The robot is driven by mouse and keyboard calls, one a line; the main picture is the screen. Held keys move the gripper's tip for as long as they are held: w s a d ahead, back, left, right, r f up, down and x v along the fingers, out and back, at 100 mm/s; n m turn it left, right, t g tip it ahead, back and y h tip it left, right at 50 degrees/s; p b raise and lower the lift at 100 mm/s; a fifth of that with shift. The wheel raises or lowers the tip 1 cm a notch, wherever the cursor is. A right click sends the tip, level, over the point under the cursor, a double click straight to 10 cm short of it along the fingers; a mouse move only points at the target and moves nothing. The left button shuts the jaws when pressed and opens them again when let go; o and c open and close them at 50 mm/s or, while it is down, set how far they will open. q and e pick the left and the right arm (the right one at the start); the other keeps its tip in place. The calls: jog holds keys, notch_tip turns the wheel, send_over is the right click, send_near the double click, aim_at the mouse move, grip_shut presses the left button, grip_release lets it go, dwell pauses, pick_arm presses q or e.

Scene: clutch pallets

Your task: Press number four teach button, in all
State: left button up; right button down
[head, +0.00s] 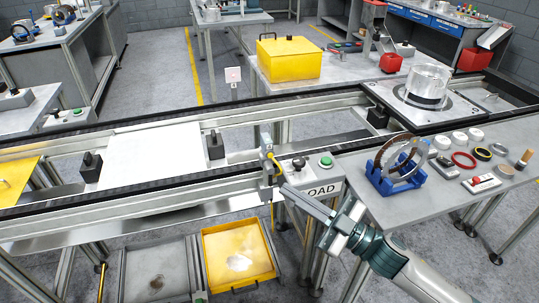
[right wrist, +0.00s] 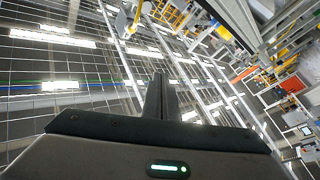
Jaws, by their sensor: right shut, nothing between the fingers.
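My right gripper (head: 286,190) reaches in from the lower right in the head view. Its fingers are shut and empty, with the tips just in front of the left end of a grey control box (head: 335,172). The box carries a green button (head: 325,161), a dark knob (head: 299,163) and lettering that reads "OAD", its first part hidden by my gripper. A small grey bracket with a yellow part (head: 271,160) stands close to my fingertips; contact cannot be told. No button marked four is readable. The right wrist view shows the shut fingers (right wrist: 160,98). My left gripper is not in view.
A conveyor rail (head: 180,185) runs across, bearing a white plate (head: 155,150) and dark blocks. A side table (head: 400,200) holds a blue rack (head: 385,180) with rings. A yellow tray (head: 240,285) lies below. A glass cylinder (head: 430,82) stands at the right.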

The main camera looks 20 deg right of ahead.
aim_at(270, 155)
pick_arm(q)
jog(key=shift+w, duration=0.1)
pick_arm(e)
jog(key=shift+w, duration=0.2)
